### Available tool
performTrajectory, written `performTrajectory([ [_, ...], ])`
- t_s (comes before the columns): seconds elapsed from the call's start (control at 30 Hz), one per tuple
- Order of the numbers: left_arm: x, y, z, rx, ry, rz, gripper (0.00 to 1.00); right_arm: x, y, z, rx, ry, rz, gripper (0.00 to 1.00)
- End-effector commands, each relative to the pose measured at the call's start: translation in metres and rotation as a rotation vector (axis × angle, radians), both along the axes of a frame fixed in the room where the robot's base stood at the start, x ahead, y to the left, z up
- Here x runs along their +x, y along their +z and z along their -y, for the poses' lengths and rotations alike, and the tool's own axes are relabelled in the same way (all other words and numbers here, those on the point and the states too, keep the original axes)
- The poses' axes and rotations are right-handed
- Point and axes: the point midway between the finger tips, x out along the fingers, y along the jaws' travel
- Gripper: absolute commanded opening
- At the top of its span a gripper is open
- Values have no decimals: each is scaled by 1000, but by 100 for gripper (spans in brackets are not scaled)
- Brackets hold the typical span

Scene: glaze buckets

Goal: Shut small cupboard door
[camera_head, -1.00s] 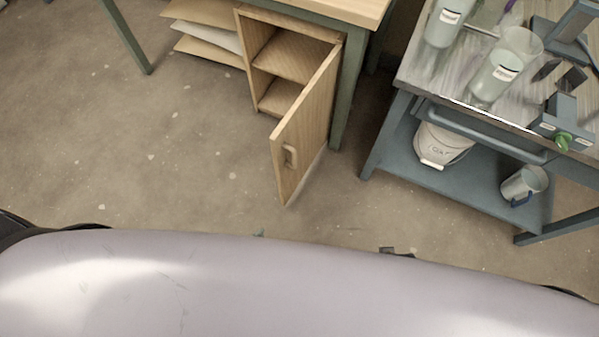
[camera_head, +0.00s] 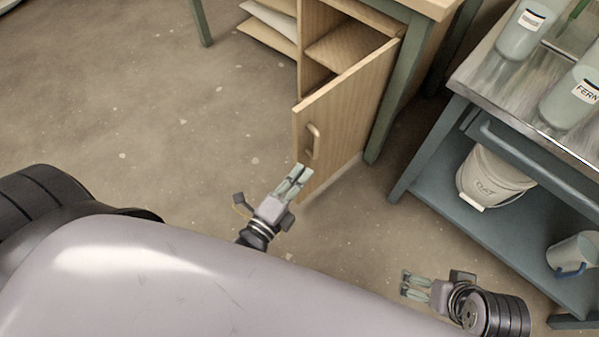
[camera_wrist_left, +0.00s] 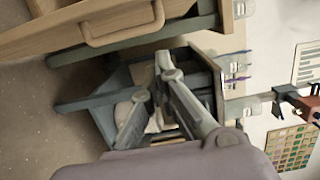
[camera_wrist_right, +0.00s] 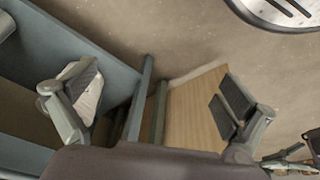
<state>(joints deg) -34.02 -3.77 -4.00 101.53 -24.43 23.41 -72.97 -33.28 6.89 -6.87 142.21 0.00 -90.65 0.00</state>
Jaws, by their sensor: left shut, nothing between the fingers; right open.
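The small cupboard's wooden door (camera_head: 345,115) stands wide open in the head view, swung out toward me, with a looped handle (camera_head: 313,141) on its outer face. The open cupboard interior (camera_head: 342,48) shows behind it. My left gripper (camera_head: 297,177) is shut and empty, close to the door's lower near corner; I cannot tell whether it touches. In the left wrist view the handle (camera_wrist_left: 122,28) is at the upper left, apart from the fingers. My right gripper (camera_head: 404,286) is open and empty, low at the right. The door panel (camera_wrist_right: 195,112) shows beyond its fingers in the right wrist view.
A green table leg (camera_head: 385,110) is beside the cupboard.

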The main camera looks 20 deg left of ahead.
Motion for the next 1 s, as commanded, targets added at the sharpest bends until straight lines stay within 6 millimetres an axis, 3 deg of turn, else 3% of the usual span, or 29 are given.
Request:
performTrajectory([
  [0.37, 78, -1, 13, 1, -2, 1, 0, 5, -13, -1, 4, 2, 23, 100],
  [0.6, 88, -1, -17, -1, -1, -1, 0, 28, -7, -8, 25, 10, 121, 100],
  [1.0, 90, -1, -22, -3, 0, -3, 0, 32, -5, -9, 28, 12, 141, 100],
])
